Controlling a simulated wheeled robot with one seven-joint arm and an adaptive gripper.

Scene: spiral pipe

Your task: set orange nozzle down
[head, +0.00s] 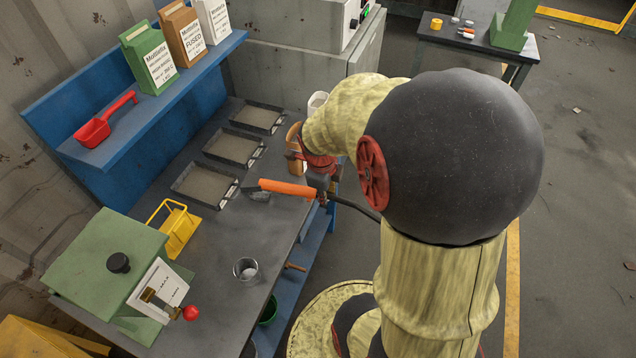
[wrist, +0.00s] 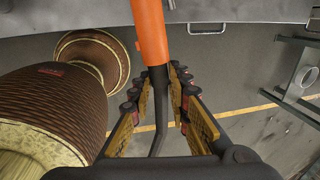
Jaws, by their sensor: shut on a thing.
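The orange nozzle (head: 287,188) is a long orange tube with a dark tip, lying roughly level above the right edge of the grey workbench (head: 225,222). My gripper (head: 320,182) is shut at its rear end, where a black hose (head: 356,208) leaves it and hangs to the right. In the wrist view, the orange tube (wrist: 151,32) points away from me, and its black rear part runs between the fingers of my gripper (wrist: 160,85). Whether the nozzle touches the bench cannot be told.
Three sand-filled trays (head: 205,186) stand along the bench. A yellow holder (head: 176,228), a clear cup (head: 246,268) and a green box machine (head: 106,262) stand nearer. A blue shelf (head: 170,82) holds cartons and a red scoop (head: 105,120).

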